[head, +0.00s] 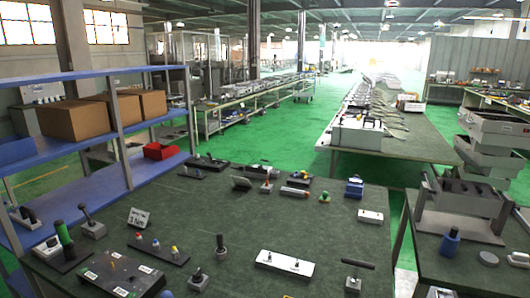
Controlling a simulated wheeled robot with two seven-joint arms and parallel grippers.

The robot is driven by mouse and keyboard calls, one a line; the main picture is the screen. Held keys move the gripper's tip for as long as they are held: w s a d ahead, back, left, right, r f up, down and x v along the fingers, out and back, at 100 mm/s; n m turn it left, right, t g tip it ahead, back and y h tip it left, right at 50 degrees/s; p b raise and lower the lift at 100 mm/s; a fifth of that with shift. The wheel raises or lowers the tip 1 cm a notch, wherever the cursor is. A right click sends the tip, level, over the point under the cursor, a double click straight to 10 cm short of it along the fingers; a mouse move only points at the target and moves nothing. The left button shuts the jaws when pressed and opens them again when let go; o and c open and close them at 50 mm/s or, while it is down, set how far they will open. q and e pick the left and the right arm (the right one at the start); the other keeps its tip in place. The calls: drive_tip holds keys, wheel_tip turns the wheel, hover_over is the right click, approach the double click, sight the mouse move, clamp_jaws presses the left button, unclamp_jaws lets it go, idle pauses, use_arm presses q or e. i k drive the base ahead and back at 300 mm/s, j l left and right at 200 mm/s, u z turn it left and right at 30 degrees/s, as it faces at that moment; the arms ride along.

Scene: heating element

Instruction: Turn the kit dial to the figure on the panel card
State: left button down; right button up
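A small white card (138,217) with dark writing stands tilted up on the left part of the dark green table; its writing is too small to read surely. In front of it, at the lower left, lies a dark flat panel (118,277) with small light markings and a few small yellow and pale parts. A narrow dark board (158,249) with several coloured knobs lies just behind the panel. I cannot tell which part is the kit dial or where it points. Neither of my grippers shows in the head view.
On the table (300,222) stand a black upright lever (220,243), a white plate with two handles (285,263) and a T-handle (357,265). Blue shelves (120,190) with brown boxes (74,117) stand left. Another table (470,262) stands right. Mid-table has free room.

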sight(52, 243)
drive_tip(key=u, duration=1.4)
